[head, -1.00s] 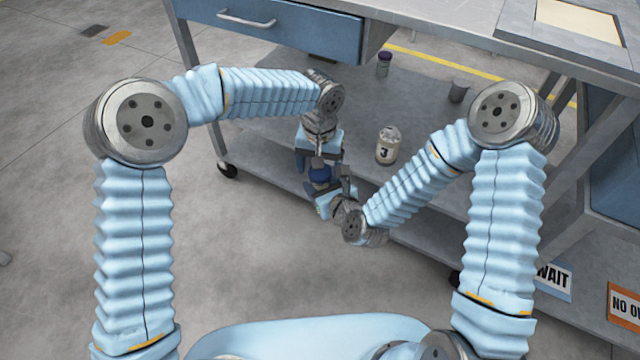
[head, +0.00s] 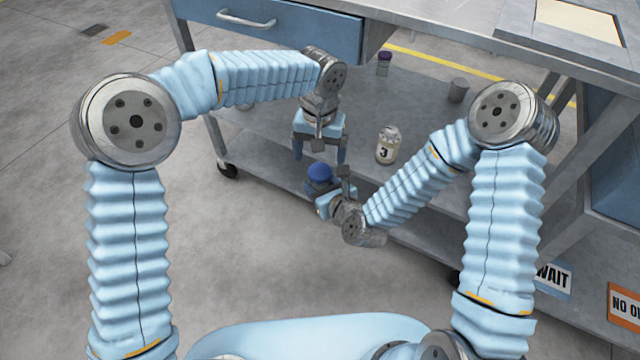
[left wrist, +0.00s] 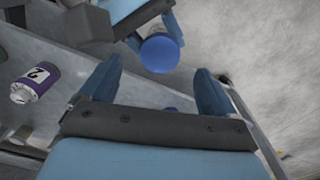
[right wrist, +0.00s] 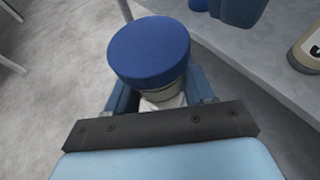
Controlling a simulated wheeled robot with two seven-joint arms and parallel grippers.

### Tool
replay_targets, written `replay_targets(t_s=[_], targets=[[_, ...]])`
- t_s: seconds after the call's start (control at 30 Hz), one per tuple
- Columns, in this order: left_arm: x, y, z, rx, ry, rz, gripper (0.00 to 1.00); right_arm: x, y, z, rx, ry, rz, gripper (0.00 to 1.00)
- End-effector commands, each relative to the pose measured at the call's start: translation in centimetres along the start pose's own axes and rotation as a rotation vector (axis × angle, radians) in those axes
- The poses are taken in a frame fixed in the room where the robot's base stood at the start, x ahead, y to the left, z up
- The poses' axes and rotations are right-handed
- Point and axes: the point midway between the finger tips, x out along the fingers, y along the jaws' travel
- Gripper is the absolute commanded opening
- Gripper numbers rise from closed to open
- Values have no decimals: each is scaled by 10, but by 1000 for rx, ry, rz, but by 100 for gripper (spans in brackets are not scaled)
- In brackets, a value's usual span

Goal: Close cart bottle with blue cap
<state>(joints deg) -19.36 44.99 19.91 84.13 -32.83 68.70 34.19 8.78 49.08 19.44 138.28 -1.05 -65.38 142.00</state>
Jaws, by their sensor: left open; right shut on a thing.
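The bottle with the blue cap (head: 319,173) is held at the front edge of the cart's lower shelf. The blue cap (right wrist: 150,50) sits on top of the bottle's pale neck (right wrist: 160,95) in the right wrist view. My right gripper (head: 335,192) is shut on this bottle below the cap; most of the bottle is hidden. My left gripper (head: 320,156) is open and empty just above the cap, apart from it. In the left wrist view the cap (left wrist: 160,53) shows beyond and between the open fingers. I cannot tell how tightly the cap sits.
A pale jar marked 3 (head: 387,148) stands on the lower shelf (head: 420,130), right of my left gripper. The blue drawer (head: 285,28) and table top overhang the shelf.

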Motion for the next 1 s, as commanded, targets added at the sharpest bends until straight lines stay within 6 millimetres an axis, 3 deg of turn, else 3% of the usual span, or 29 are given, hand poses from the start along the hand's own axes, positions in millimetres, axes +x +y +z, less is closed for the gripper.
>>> replay_targets(t_s=[0.17, 0.4, 0.53, 1.0], targets=[[-6, 0, 0, -133, 1, -4, 89, 0, 0, 0, 0, 0, 0, 0], [-25, 0, 0, -631, 2, -5, 89, 0, 0, 0, 0, 0, 0, 0], [-32, 0, 0, -817, 2, -3, 89, 0, 0, 0, 0, 0, 0, 0], [-32, 0, 0, -890, 0, -2, 89, 0, 0, 0, 0, 0, 0, 0]])
